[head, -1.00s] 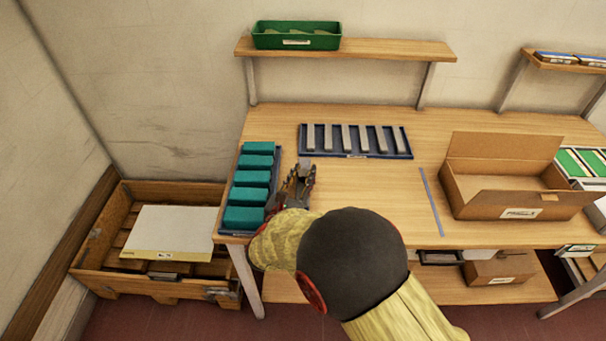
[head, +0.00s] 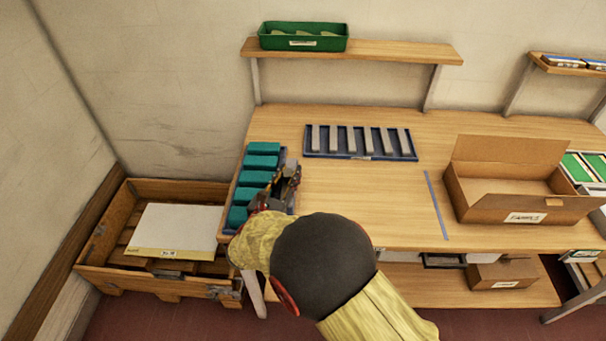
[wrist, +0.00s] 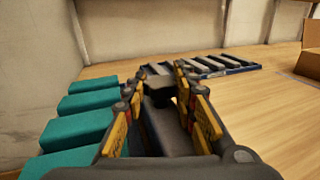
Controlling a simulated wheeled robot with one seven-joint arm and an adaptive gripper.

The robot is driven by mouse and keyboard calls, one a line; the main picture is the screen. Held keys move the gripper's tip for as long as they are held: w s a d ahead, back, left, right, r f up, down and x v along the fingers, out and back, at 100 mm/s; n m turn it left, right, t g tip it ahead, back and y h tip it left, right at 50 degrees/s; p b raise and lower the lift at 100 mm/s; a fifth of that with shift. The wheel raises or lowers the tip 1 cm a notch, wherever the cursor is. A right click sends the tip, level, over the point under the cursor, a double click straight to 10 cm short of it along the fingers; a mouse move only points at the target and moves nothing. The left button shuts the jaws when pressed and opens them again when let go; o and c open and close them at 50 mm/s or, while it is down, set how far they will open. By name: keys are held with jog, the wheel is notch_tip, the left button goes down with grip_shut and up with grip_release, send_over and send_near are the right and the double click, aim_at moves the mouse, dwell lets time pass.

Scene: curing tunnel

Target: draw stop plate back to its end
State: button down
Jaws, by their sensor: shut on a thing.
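My gripper (head: 290,181) is at the right side of the blue tray (head: 284,156) that holds a row of teal blocks (head: 256,178). In the wrist view its fingers (wrist: 160,92) are closed on the sides of a dark grey block-like piece (wrist: 158,88). I take this piece for the stop plate; its lower part is hidden by the gripper. In the head view the piece cannot be made out behind my gripper and wrist. The teal blocks (wrist: 75,130) lie just left of the fingers in the wrist view.
A second blue tray (head: 410,153) with several grey bars lies at the back of the bench. An open cardboard box (head: 530,205) stands to the right. A wooden crate (head: 110,265) stands left of the bench. The bench top (head: 370,205) between is clear except for a thin grey strip (head: 437,205).

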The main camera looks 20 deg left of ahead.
jog(key=shift+s+a, duration=0.1)
jog(key=shift+a, duration=0.4)
jog(key=c, duration=1.5)
grip_release()
jog(key=shift+a, duration=0.15)
jog(key=shift+o, duration=0.5)
jog(key=s, duration=1.2)
jog(key=shift+a, duration=0.4)
